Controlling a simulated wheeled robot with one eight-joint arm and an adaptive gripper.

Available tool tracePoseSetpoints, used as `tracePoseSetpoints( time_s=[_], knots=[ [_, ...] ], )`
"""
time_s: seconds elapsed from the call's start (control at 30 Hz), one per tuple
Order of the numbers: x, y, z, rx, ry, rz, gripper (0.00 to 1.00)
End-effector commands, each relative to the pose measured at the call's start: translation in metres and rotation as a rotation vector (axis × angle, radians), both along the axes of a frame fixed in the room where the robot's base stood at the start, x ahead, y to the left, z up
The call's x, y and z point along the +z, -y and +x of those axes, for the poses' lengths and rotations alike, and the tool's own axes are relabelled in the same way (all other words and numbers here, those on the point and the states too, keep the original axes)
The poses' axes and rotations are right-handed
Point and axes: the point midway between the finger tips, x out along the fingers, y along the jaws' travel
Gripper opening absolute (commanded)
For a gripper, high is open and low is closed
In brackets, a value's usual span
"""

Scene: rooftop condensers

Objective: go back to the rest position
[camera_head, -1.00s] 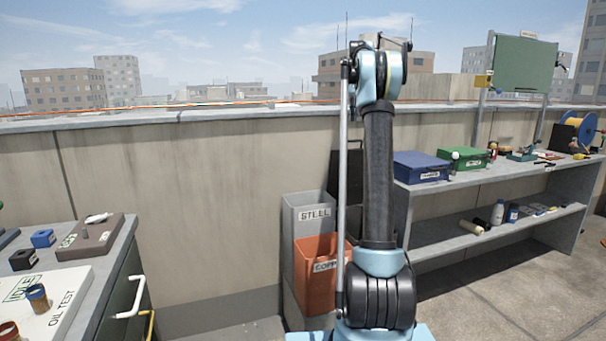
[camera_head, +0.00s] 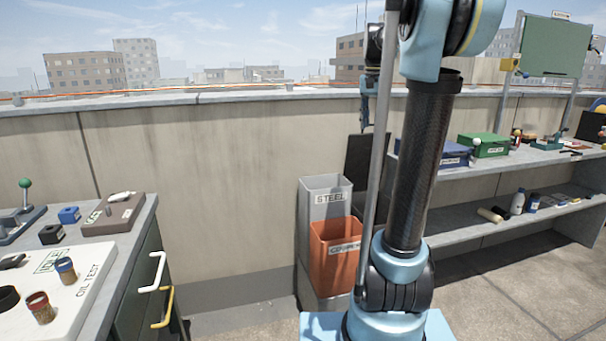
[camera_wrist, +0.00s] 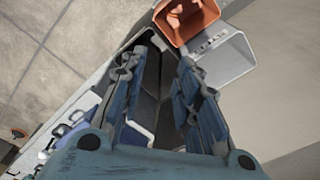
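My gripper (camera_wrist: 158,66) fills the lower middle of the wrist view, pointing down. Its two blue fingers stand apart with a gap between them, and nothing shows held there. In the head view my gripper (camera_head: 365,112) hangs partly hidden behind my arm, in front of the parapet. My arm stands raised, its upper part leaning to the right in the picture. Below the gripper the wrist view shows the grey steel bin (camera_wrist: 222,55) and the orange copper bin (camera_wrist: 205,32), with something brownish inside the latter.
The steel bin (camera_head: 325,188) and copper bin (camera_head: 334,262) stand by the parapet. A bench (camera_head: 135,225) with jars and a white oil test board (camera_head: 75,290) is at left. A shelf (camera_head: 470,215) with blue and green boxes is at right. Floor shows between.

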Motion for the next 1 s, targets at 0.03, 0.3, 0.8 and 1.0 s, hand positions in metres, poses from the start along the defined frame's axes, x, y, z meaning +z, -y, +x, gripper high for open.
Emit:
tracePoseSetpoints(
  time_s=[0.03,0.3,0.8,1.0],
  knots=[
    [-0.008,-0.004,-0.017,0.026,0.004,-0.002,0.3],
    [-0.056,-0.018,-0.091,0.173,0.031,-0.01,0.3],
    [-0.178,-0.038,-0.221,0.448,0.083,-0.036,0.3],
    [-0.236,-0.042,-0.267,0.554,0.102,-0.049,0.3]
  ],
)
